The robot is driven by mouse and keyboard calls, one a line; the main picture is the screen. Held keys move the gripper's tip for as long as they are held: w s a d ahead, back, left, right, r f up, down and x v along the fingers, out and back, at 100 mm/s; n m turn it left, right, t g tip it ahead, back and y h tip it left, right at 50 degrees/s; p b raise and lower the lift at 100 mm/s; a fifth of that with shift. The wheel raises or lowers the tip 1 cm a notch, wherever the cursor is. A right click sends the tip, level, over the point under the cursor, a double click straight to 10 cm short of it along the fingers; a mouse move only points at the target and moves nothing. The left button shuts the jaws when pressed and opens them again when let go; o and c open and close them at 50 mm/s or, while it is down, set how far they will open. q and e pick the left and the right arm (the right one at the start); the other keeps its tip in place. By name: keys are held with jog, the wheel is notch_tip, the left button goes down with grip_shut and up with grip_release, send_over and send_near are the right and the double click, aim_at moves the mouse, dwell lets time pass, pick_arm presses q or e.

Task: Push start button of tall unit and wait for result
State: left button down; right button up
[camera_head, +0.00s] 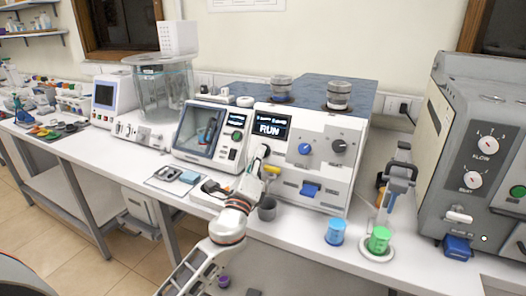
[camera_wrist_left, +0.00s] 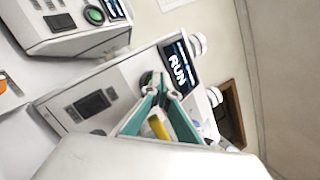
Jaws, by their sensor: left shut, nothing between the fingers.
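A white unit (camera_head: 318,165) with a lit screen reading RUN (camera_head: 270,128) stands on the bench in the middle of the head view. My left gripper (camera_head: 262,151) is shut and empty at the left of this front, just below the screen. In the left wrist view the teal fingers (camera_wrist_left: 158,86) meet at a small dark round part beside the RUN screen (camera_wrist_left: 180,65). The fingertips hide most of that part; I cannot tell whether they touch it.
A smaller white unit (camera_head: 205,133) with a screen stands left. A grey cup (camera_head: 267,209) stands below my gripper. Blue (camera_head: 335,232) and green (camera_head: 379,240) containers stand front right. A large grey machine (camera_head: 475,150) with dials fills the right side.

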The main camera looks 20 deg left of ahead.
pick_arm(q)
jog(key=shift+s+r+p, duration=0.3)
jog(key=shift+s+p, duration=0.1)
jog(key=shift+s, duration=0.3)
jog(key=s+p, duration=0.1)
jog(key=s+r, duration=0.1)
jog(key=s, duration=0.1)
jog(key=s+r+p, duration=0.1)
jog(key=shift+s+a+p, duration=0.1)
jog(key=shift+s+p, duration=0.2)
dwell(0.6)
